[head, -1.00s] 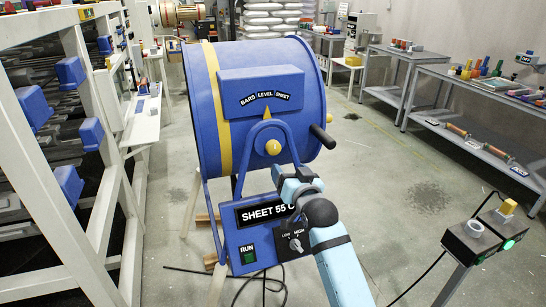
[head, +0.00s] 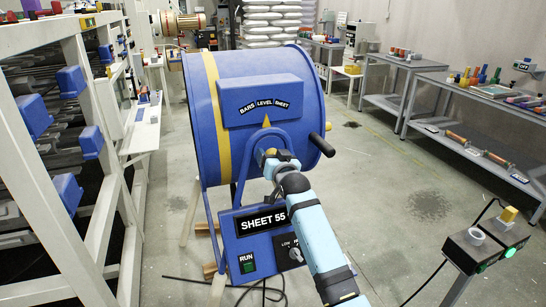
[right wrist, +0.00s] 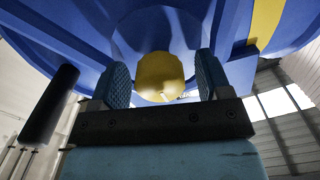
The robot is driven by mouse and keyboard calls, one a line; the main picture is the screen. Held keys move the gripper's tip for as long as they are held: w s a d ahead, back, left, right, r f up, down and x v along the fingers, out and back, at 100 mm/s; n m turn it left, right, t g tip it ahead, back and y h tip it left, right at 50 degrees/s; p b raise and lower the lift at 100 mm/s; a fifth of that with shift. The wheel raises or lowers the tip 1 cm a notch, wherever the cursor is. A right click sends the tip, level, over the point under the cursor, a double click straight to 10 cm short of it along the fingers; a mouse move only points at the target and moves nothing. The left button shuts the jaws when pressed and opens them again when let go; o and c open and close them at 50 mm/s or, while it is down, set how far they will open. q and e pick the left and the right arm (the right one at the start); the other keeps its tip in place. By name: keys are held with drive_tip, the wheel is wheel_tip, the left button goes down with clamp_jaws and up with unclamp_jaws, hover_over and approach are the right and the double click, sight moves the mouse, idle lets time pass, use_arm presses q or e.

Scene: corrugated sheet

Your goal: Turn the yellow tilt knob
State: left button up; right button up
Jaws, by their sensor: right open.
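The yellow tilt knob (right wrist: 160,76) sits on the blue drum machine. In the right wrist view it lies between the two fingers of my open right gripper (right wrist: 160,82), with a gap on each side. In the head view my right gripper (head: 279,160) is at the knob, and the wrist hides most of it. The blue drum (head: 230,130) carries a panel marked BARS, LEVEL, SHEET (head: 262,101) with a yellow pointer (head: 266,122) below it, near LEVEL. My left gripper is not in view.
A black handle (head: 322,144) sticks out right of the knob. Below is a control box (head: 228,240) with a RUN button and a LOW/HIGH dial. A white rack (head: 60,150) stands left, shelves (head: 470,125) right. A button stand (head: 483,243) is at lower right.

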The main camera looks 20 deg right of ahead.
drive_tip(key=c, duration=0.9)
